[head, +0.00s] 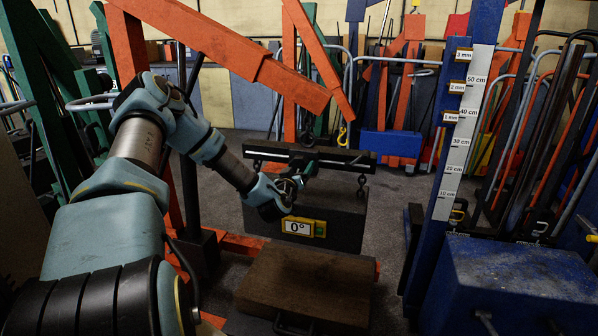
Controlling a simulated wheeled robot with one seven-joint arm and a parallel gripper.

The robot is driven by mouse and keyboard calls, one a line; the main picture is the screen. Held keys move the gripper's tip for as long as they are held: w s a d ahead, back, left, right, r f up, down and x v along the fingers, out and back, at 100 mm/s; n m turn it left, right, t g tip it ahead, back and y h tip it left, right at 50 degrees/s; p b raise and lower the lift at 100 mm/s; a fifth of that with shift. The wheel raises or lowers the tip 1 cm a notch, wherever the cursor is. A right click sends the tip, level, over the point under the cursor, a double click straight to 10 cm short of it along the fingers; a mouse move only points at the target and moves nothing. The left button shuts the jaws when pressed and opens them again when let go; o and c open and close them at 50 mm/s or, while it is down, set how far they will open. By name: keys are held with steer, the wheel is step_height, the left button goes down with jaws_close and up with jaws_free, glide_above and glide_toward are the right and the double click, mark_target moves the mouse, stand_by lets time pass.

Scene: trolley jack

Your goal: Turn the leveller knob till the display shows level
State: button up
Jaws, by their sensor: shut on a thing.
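The leveller is a dark bar (340,157) hanging below the orange crane arm, near the middle of the head view. A dark block (347,215) hangs under it on short chains. The display (298,228), a white panel with a yellow frame on the block's front, reads 0°. My gripper (296,181) is at the front of the bar, left of its middle, and is shut on the leveller knob. The knob itself is mostly hidden behind my gripper and wrist.
A brown-topped block (305,285) stands on the floor in front of the hanging block. A blue post with a centimetre scale (465,130) and a blue box (520,285) stand at the right. Orange crane legs and green frames stand left. Some grey floor is open behind.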

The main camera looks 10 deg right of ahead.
steer(key=shift+n, duration=0.3)
steer(key=o, duration=1.1)
steer(key=shift+b+v, duration=1.5)
steer(key=shift+v, duration=3.9)
steer(key=shift+d, duration=0.1)
